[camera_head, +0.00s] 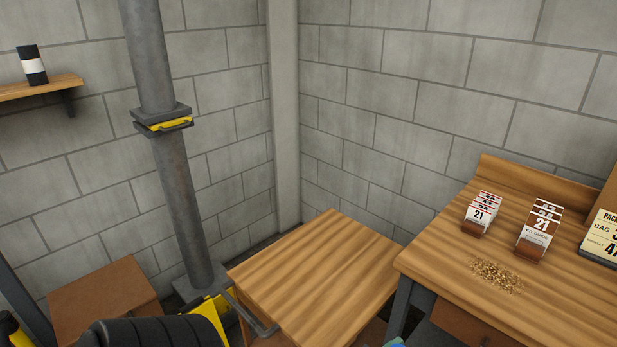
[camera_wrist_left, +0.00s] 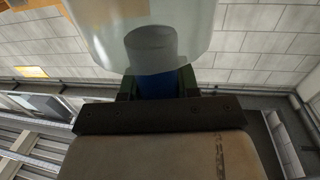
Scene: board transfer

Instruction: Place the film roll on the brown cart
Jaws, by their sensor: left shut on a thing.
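My left gripper (camera_wrist_left: 157,82) shows in the left wrist view, shut on the film roll (camera_wrist_left: 104,32). The roll is a whitish, see-through cylinder with a pale core; a blue part sits between the dark fingers. The roll's far end is cut off by the top edge of that view. In the head view, a wooden-topped brown piece (camera_head: 318,272) with a grey handle at its left side looks like the cart. Its top is bare. Neither gripper can be made out in the head view.
A wooden workbench (camera_head: 440,258) with card holders (camera_head: 536,240) and scattered grains (camera_head: 496,275) stands right of the cart. A grey column (camera_head: 178,190) rises to its left. A brown box (camera_head: 102,298) and a black rounded thing (camera_head: 150,334) are at lower left.

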